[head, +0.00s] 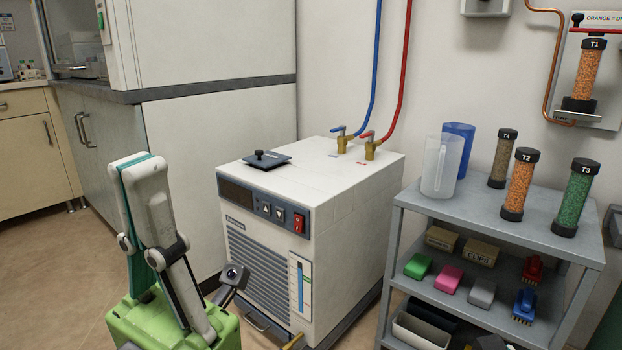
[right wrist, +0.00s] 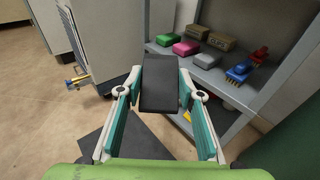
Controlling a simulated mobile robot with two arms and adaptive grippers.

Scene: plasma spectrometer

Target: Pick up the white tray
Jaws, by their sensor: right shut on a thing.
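A white open tray (head: 420,332) sits low on the grey shelf unit at the bottom right of the head view, cut by the frame edge. In the right wrist view, my right gripper (right wrist: 160,88) is shut on a dark grey rectangular thing (right wrist: 159,82), held in front of the shelf unit. This thing and my fingers cover part of the lower shelf, and I cannot make out the white tray there. My left gripper (head: 140,165) points up at the left of the head view, its fingertips together with nothing seen between them.
The grey shelf unit (head: 400,240) carries pitchers, filled tubes, boxes, coloured blocks and brushes. A dark container (head: 440,312) lies behind the white tray. A white chiller (head: 330,190) with hoses stands to the left. Floor (right wrist: 40,110) is open left of the right gripper.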

